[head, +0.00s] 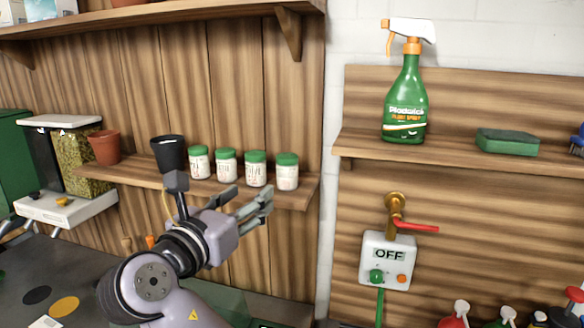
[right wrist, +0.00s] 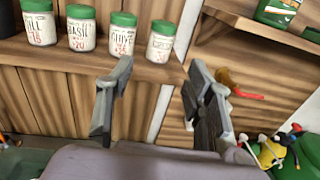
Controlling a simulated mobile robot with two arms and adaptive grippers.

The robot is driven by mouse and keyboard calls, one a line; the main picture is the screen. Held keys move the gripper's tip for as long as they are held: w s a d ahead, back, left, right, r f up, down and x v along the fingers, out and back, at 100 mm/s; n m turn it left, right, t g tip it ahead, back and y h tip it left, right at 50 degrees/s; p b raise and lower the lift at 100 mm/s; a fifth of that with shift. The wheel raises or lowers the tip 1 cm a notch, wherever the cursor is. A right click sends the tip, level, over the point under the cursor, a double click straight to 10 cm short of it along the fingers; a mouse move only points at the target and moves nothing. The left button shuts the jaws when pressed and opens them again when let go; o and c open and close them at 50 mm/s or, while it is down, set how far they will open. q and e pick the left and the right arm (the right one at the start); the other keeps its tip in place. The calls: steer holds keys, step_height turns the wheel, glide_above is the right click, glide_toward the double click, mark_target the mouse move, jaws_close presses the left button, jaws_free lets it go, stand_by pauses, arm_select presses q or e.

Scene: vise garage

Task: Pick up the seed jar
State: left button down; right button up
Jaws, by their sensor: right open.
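Several white seed jars with green lids stand upright in a row on the wooden shelf (head: 135,175). In the head view they run from the leftmost jar (head: 199,163) to the rightmost jar (head: 287,172). In the right wrist view the labels read like dill (right wrist: 39,24), basil (right wrist: 81,30) and chive (right wrist: 121,38); the label of the rightmost jar (right wrist: 161,44) is hard to read. My right gripper (head: 258,203) is open and empty in front of the shelf. Its fingertips (right wrist: 160,70) show below the two right jars, apart from them. My left gripper is out of view.
A black pot (head: 168,154) and a terracotta pot (head: 104,148) stand left of the jars. An upper shelf (head: 160,14) overhangs them. To the right are a spray bottle (head: 405,100), a sponge (head: 507,142) and a tap (head: 396,205) above an OFF box (head: 387,262).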

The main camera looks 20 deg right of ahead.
mark_target(283, 170)
steer(key=p+x, duration=0.4)
steer(key=x, duration=0.7)
steer(key=shift+r, duration=0.2)
steer(key=shift+w+d+p, duration=0.55)
steer(key=shift+p, duration=0.1)
steer(key=p+x, duration=0.2)
steer(key=x, duration=0.1)
steer(key=shift+w+d+f, duration=0.15)
steer(key=shift+d, duration=0.25)
steer(key=shift+w+d+f, duration=0.15)
steer(key=shift+w+d, duration=0.05)
steer(key=shift+w, duration=0.1)
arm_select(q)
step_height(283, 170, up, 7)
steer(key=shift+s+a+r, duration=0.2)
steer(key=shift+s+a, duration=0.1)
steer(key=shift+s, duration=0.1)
arm_select(e)
steer(key=shift+a, duration=0.1)
steer(key=shift+c, duration=0.2)
